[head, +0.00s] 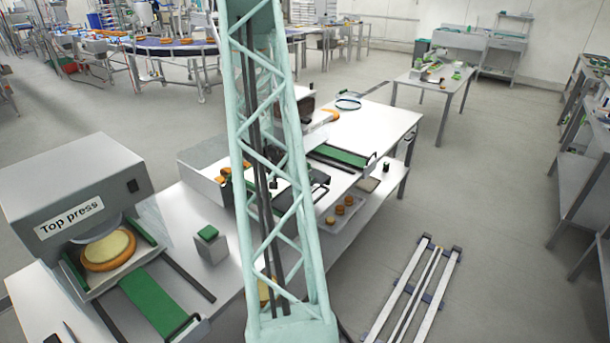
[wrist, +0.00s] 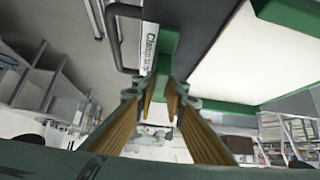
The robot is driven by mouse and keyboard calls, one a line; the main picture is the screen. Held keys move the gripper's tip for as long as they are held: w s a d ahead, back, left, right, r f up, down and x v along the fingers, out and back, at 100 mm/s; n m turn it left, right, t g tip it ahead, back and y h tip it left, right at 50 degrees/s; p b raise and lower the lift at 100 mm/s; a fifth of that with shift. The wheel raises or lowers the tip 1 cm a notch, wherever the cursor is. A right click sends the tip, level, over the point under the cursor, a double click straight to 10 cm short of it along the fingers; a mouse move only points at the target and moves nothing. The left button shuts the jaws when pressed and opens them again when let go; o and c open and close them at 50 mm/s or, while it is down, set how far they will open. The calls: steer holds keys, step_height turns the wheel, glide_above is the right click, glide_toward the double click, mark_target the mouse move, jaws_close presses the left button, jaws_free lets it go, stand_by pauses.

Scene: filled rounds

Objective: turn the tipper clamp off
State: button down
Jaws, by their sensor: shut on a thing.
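In the wrist view, my gripper (wrist: 163,92) has its two brown-padded fingers close together, with a narrow gap between the tips. A white label (wrist: 149,48) beginning with "Clamp" lies just beyond the fingertips. A black bent handle (wrist: 112,40) is to the left of the label. The part of the lever between the fingers is mostly hidden, and I cannot read its on or off position. In the head view, my pale green lattice column hides much of the middle, and I cannot make out my gripper there.
The head view shows the top press (head: 75,185) at left with a filled round (head: 108,250) in it. A green-topped box (head: 210,243) stands to its right. A green-surfaced slide (head: 340,155) and a tray with several rounds (head: 338,212) lie right of my column. Floor at right is mostly open.

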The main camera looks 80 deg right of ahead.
steer(key=shift+m+g+p, duration=0.3)
steer(key=shift+m+p, duration=0.1)
steer(key=shift+p, duration=0.4)
steer(key=c, duration=2.6)
jaws_free()
steer(key=shift+c, duration=0.2)
steer(key=shift+r, duration=0.1)
steer(key=v, duration=1.1)
steer(key=shift+a+r, duration=0.2)
steer(key=shift+r, duration=0.15)
steer(key=shift+w, duration=0.15)
steer(key=shift+w, duration=0.1)
